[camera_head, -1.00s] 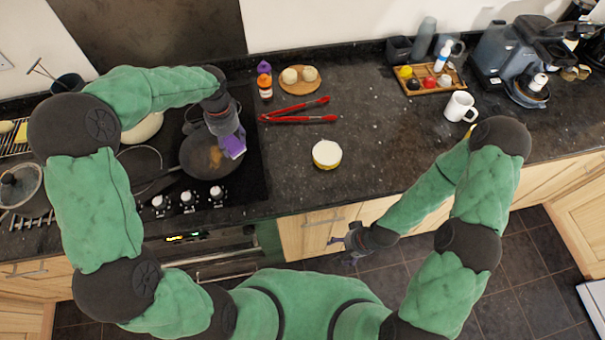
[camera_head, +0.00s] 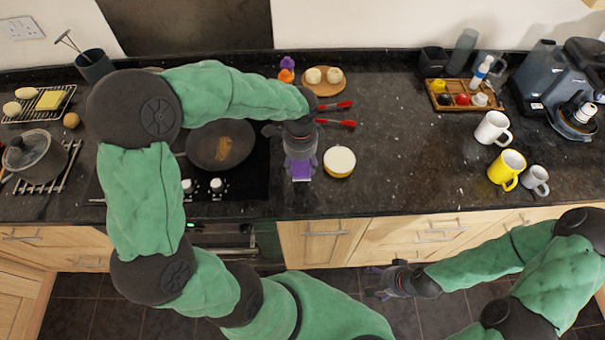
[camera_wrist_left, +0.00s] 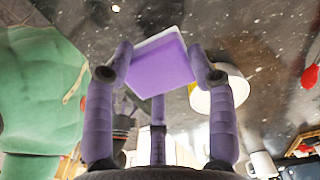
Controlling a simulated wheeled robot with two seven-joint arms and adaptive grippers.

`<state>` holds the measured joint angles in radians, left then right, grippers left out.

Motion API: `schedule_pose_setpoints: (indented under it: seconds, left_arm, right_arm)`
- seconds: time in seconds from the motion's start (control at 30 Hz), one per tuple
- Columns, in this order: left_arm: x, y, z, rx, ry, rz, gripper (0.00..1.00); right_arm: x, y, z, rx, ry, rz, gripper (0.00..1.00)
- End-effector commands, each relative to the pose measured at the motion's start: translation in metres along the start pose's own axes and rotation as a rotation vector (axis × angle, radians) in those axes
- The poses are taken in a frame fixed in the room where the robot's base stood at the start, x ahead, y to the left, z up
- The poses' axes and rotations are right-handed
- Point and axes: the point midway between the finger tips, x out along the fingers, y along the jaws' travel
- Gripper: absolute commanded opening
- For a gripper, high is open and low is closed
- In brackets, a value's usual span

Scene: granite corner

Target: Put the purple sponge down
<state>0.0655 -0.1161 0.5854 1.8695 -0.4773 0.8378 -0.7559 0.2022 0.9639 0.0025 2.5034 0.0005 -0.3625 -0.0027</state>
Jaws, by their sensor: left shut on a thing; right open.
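The purple sponge (camera_head: 301,170) is between the fingers of my left gripper (camera_head: 300,166), over the dark counter just right of the stove. In the left wrist view the sponge (camera_wrist_left: 161,66) shows a purple face and a pale edge, and the left gripper's fingers (camera_wrist_left: 160,75) touch both of its sides. I cannot tell whether the sponge touches the counter. My right gripper (camera_head: 380,282) is open and empty, low in front of the cabinets, above the floor.
A round white-topped yellow tin (camera_head: 339,161) stands right beside the left gripper. Red tongs (camera_head: 336,123) lie behind it, partly hidden by my arm. A frying pan (camera_head: 221,146) is on the stove at left. The counter (camera_head: 410,165) right of the tin is clear up to the mugs.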

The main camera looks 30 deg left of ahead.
Motion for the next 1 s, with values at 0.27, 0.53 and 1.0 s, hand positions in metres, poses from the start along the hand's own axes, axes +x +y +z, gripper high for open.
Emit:
schedule_pose_setpoints:
  seconds: [0.27, 0.53, 1.0]
  left_arm:
    - [0.035, 0.000, 0.000, 0.000, -0.001, 0.002, 0.32]
    - [0.050, -0.001, 0.000, -0.002, 0.001, -0.002, 0.32]
    - [0.052, 0.000, 0.000, -0.001, 0.000, -0.001, 0.80]
  right_arm:
    - [0.010, 0.004, -0.001, 0.000, 0.000, 0.000, 0.80]
    - [0.012, 0.005, -0.001, 0.000, 0.000, 0.000, 0.80]
    - [0.014, 0.005, -0.001, 0.000, 0.000, 0.000, 0.80]
